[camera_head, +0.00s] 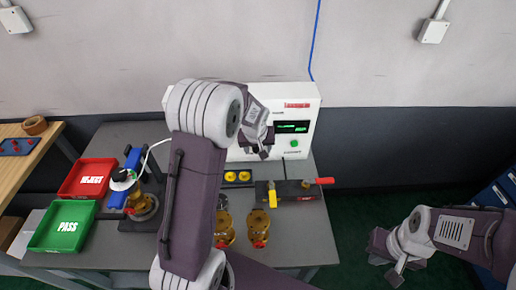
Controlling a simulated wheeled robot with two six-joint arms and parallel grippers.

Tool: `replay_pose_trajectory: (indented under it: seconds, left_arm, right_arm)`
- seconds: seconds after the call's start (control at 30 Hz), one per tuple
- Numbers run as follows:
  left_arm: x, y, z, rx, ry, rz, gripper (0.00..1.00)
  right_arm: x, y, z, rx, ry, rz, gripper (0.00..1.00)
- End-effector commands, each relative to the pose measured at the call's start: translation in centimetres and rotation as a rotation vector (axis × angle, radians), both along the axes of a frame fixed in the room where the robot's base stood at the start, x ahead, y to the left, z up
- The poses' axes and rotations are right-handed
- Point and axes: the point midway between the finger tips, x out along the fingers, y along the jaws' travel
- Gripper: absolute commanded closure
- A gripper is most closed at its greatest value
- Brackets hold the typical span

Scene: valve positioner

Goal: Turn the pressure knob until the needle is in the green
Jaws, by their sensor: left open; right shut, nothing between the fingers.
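A white instrument box (303,104) with a red label and a green-lit display (292,127) stands at the back of the grey bench. A round green button or lamp (294,143) is on its front, below the display. My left gripper (262,150) is open in front of the box's face, left of the display. I cannot make out a pressure knob or a needle; my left arm and gripper cover part of the front. Contact between gripper and box cannot be told. My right gripper (388,268) is shut and empty, off to the right of the bench.
A red REJECT tray (88,177) and green PASS tray (62,228) lie at the left. Beside them is a blue fixture (133,160) with a white cable. Brass parts (258,228) and a red-handled clamp (302,190) are on the bench (290,235). Open floor lies right.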

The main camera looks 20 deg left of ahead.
Motion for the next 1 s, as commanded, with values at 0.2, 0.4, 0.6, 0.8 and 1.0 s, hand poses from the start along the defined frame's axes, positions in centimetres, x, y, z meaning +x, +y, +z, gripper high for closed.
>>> replay_pose_trajectory:
  seconds: [0.2, 0.4, 0.6, 0.8, 1.0]
  left_arm:
    - [0.0, 0.0, 0.0, 0.000, 0.000, -0.001, 0.83]
    - [0.0, 0.0, 0.0, 0.003, 0.002, -0.001, 1.00]
    - [0.0, -0.2, -0.2, 0.046, 0.022, -0.004, 1.00]
    - [0.2, -0.5, -0.4, 0.163, 0.075, -0.006, 1.00]
    - [0.4, -0.8, -0.4, 0.328, 0.156, -0.005, 1.00]
  right_arm:
    - [0.0, 0.0, 0.0, 0.000, 0.000, 0.000, 1.00]
    - [0.0, 0.0, -0.1, 0.000, 0.000, 0.000, 1.00]
    - [0.0, 0.0, -0.8, 0.000, 0.000, 0.000, 1.00]
    - [0.0, 0.0, -2.3, 0.000, 0.000, 0.000, 1.00]
    - [0.0, 0.0, -3.4, 0.000, 0.000, 0.000, 1.00]
